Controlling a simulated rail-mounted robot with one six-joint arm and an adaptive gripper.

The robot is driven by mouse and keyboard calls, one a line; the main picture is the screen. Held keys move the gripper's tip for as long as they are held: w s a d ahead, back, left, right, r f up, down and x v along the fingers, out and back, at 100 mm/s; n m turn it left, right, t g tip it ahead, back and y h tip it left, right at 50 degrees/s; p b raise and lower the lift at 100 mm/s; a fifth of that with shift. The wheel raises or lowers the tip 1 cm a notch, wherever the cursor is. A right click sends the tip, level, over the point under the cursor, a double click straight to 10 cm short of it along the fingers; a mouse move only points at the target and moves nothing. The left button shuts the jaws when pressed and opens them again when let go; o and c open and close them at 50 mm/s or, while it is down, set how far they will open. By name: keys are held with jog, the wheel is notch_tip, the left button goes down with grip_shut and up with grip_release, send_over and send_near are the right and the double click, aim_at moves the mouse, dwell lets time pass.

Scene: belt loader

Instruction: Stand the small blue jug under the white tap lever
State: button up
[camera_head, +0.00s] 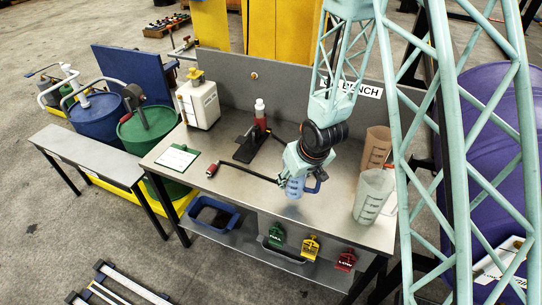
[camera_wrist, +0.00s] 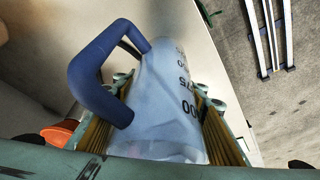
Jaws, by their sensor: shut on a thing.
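The small blue jug (camera_head: 294,188) is pale and translucent with a darker blue handle. It is at my gripper (camera_head: 297,172), over the front part of the grey bench top (camera_head: 330,222). In the wrist view the jug (camera_wrist: 165,105) sits between the two fingers of my gripper (camera_wrist: 160,135), which are shut on its body. Its handle (camera_wrist: 95,75) points left there, and dark volume marks show on its wall. I cannot tell whether the jug touches the bench. A white fitting (camera_head: 85,102) shows on the blue drum at left; I cannot tell whether it is the white tap lever.
Two larger jugs, brown (camera_head: 376,147) and clear (camera_head: 373,192), stand right of my gripper. Blue (camera_head: 98,120) and green (camera_head: 150,130) drums stand left. Colored tags hang below.

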jog(key=shift+w+a, duration=0.1)
dwell(0.4)
jog(key=p, duration=0.5)
send_over(278, 167)
jog(key=shift+s+f, duration=0.2)
jog(key=shift+f, duration=0.5)
jog(key=shift+w, duration=0.1)
jog(key=shift+f, duration=0.1)
jog(key=shift+f+b, duration=1)
jog(key=shift+f, duration=0.7)
jog(key=shift+f, duration=0.2)
jog(key=o, duration=0.9)
jog(key=shift+r, duration=0.25)
